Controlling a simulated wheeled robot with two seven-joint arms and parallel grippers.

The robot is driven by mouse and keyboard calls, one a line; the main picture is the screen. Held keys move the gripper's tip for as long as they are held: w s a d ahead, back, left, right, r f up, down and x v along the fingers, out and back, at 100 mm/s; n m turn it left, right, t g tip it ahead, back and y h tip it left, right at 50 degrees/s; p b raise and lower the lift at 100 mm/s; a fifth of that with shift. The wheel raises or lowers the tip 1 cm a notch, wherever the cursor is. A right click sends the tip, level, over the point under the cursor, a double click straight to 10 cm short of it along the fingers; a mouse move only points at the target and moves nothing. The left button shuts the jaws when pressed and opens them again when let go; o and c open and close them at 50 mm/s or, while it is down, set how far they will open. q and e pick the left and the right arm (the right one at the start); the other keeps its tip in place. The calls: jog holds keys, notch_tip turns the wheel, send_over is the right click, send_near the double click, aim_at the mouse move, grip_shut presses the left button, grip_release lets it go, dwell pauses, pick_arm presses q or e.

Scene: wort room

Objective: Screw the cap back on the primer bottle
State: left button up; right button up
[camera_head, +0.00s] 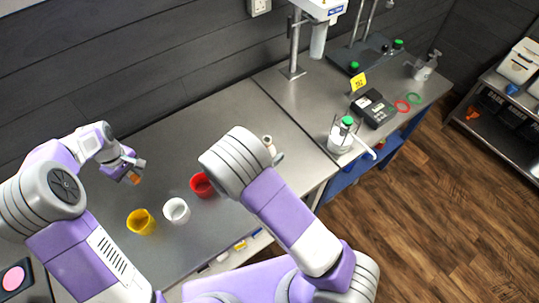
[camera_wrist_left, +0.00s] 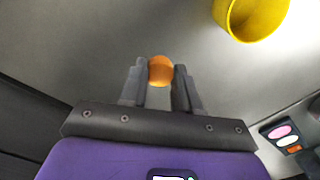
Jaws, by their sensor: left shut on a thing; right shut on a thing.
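My left gripper (camera_head: 136,170) is over the left part of the steel bench, to the left of the cups. It is shut on a small orange rounded thing (camera_head: 133,178). In the left wrist view the orange thing (camera_wrist_left: 160,71) sits between the two fingertips (camera_wrist_left: 160,80). I cannot tell whether it is the cap or part of the primer bottle. My right arm reaches in from the lower right, and its big ribbed joint hides what is behind it. I cannot make out my right gripper. A small pale thing (camera_head: 270,146) peeks out beside that joint; I cannot tell what it is.
Yellow (camera_head: 141,222), white (camera_head: 176,211) and red (camera_head: 201,185) cups stand on the bench. The yellow cup (camera_wrist_left: 254,14) also shows in the left wrist view. A beaker (camera_head: 341,137), a dark device (camera_head: 373,109) and a pump bottle (camera_head: 425,68) stand further right.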

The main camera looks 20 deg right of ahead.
aim_at(269, 141)
jog(key=shift+r+p, duration=0.5)
jog(key=shift+r, duration=3.45)
jog(key=o, duration=0.7)
jog(key=c, duration=1)
jog(key=shift+o, duration=0.2)
jog(key=shift+s, duration=0.1)
